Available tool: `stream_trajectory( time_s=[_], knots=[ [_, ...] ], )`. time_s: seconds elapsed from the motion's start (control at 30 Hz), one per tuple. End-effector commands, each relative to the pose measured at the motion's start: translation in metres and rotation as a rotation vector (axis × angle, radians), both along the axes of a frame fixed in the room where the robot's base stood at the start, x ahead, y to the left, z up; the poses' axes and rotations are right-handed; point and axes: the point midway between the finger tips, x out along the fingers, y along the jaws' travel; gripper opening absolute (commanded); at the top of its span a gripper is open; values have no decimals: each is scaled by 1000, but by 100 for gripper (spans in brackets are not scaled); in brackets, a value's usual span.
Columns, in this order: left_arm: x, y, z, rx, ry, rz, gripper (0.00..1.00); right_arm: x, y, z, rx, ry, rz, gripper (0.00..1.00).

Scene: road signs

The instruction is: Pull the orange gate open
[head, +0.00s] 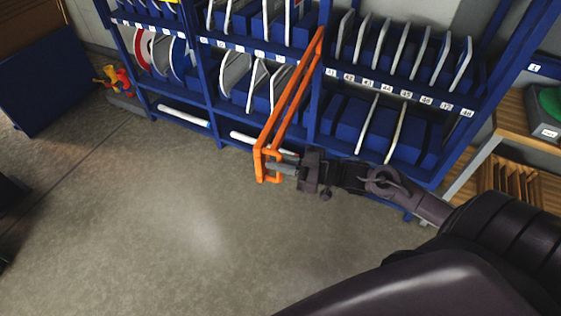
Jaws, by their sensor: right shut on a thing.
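The orange gate (285,100) is a long frame of orange bars in front of the blue sign rack (318,93). It runs from a rack upright at the upper right down to its near end at the lower left, and it stands out from the rack at an angle. My right gripper (279,169) reaches in from the right and is shut on the near end of the gate, at the small orange bracket there. My left gripper is not in view.
Several signs stand in the rack's blue slots above numbered labels (400,90). White rolls (183,115) lie at the rack's bottom. A wooden table (515,130) with a green disc (550,100) stands at the right. A blue panel (48,82) is at the left. The grey floor in front is clear.

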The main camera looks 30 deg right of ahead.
Motion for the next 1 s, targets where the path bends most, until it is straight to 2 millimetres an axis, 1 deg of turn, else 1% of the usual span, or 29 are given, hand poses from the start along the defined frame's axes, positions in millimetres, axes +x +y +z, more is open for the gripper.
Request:
stream_trajectory(
  time_s=[0.4, 0.43, 0.53, 0.83, 1.0],
  knots=[
    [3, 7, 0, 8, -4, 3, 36, 1, -1, 1, -1, -2, -1, 0],
    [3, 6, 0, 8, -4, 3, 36, 1, -1, 1, -1, -2, -2, 18],
    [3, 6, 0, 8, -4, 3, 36, 1, -1, 1, -1, -2, -2, 31],
    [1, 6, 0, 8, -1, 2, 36, 0, -2, 0, -2, -1, -2, 32],
    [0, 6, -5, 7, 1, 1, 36, -12, -12, -2, -2, 1, -2, 32]
  ],
)
